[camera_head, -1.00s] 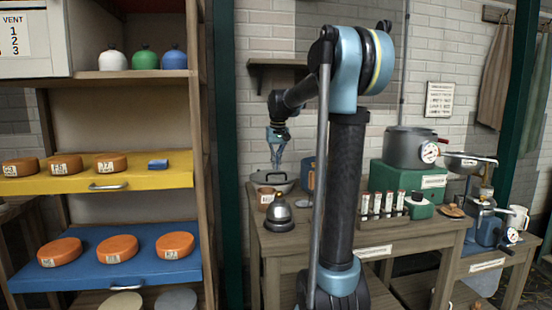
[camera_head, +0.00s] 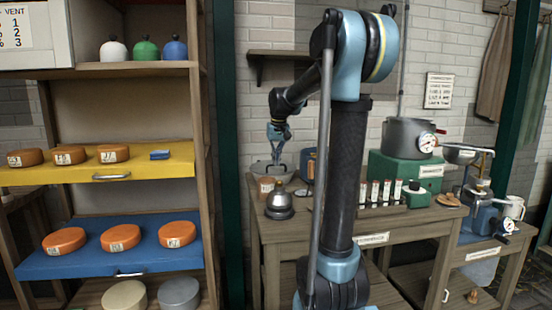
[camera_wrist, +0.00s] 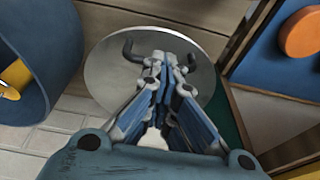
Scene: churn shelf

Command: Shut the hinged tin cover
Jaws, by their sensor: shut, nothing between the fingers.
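A round grey metal cover (camera_wrist: 105,75) with a dark bent handle (camera_wrist: 130,50) lies under my gripper (camera_wrist: 166,62) in the wrist view. In the head view the cover sits on a round vessel (camera_head: 260,170) at the back left of the wooden table. My gripper (camera_head: 278,160) points down over it, shut and empty, its fingertips by the handle; I cannot tell whether they touch. The fingers hide the middle of the cover. Its hinge does not show clearly, and I cannot tell whether it is fully down.
A blue round-walled thing (camera_wrist: 40,75) is close on the left in the wrist view. A shelf unit (camera_head: 203,200) is left.

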